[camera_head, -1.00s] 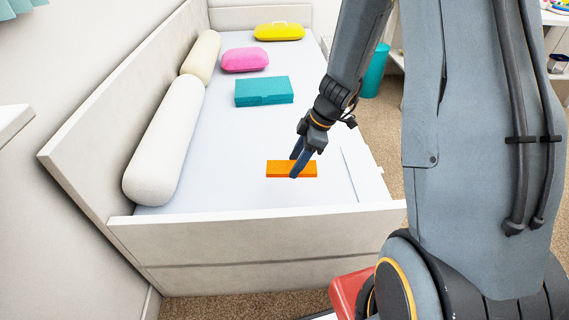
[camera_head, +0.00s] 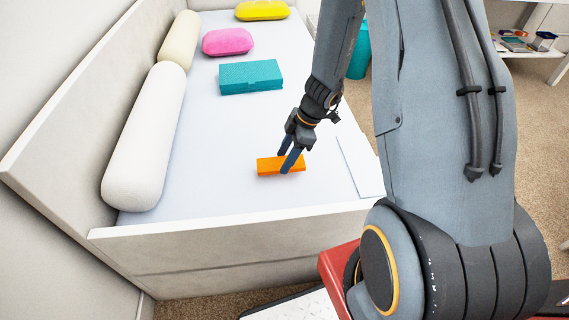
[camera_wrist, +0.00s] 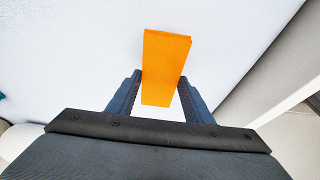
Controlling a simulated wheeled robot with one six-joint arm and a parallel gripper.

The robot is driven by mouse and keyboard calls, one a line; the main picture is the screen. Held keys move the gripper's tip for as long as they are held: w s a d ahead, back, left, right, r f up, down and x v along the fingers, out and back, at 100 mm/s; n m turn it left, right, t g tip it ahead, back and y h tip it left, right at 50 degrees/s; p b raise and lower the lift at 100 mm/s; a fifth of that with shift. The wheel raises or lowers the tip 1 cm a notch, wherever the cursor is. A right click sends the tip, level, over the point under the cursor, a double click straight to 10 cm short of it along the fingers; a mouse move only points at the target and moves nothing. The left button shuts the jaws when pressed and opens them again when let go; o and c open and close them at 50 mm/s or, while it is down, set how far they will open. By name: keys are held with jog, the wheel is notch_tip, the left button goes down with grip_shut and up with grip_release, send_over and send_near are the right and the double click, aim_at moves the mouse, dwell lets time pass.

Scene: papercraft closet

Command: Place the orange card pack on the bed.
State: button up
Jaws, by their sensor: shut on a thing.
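The orange card pack (camera_head: 268,167) is a flat orange block over the near part of the bed (camera_head: 215,185). My gripper (camera_head: 289,164) is shut on it, with one finger on each side. In the wrist view the orange card pack (camera_wrist: 163,68) stands between the two fingers of my gripper (camera_wrist: 160,98), with the white bed sheet (camera_wrist: 90,45) behind it. I cannot tell whether the pack touches the sheet or hangs just above it.
A teal box (camera_head: 250,77), a pink case (camera_head: 228,41) and a yellow case (camera_head: 262,10) lie farther back on the bed. White bolsters (camera_head: 146,135) line its left side. The near bed board (camera_head: 230,240) stands in front. Bare sheet surrounds the pack.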

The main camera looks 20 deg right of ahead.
jog(key=shift+f, duration=1.45)
jog(key=shift+f+b, duration=0.1)
jog(key=shift+b, duration=0.25)
jog(key=o, duration=1.1)
jog(key=w+p+v, duration=0.1)
jog(key=p+v, duration=0.1)
jog(key=v, duration=1)
jog(key=s+a+r+m+g+h, duration=0.1)
jog(key=s+a+r+m, duration=0.5)
jog(key=s+a+r, duration=0.45)
jog(key=s+r+m+h, duration=0.1)
jog(key=s+r+m, duration=0.1)
jog(key=s, duration=0.1)
jog(key=s+a+r+m+h, duration=0.1)
jog(key=s+r+m, duration=0.2)
jog(key=s, duration=0.1)
jog(key=s+r+m, duration=0.3)
jog(key=s, duration=0.1)
jog(key=shift+a+h, duration=0.2)
jog(key=shift+h, duration=0.2)
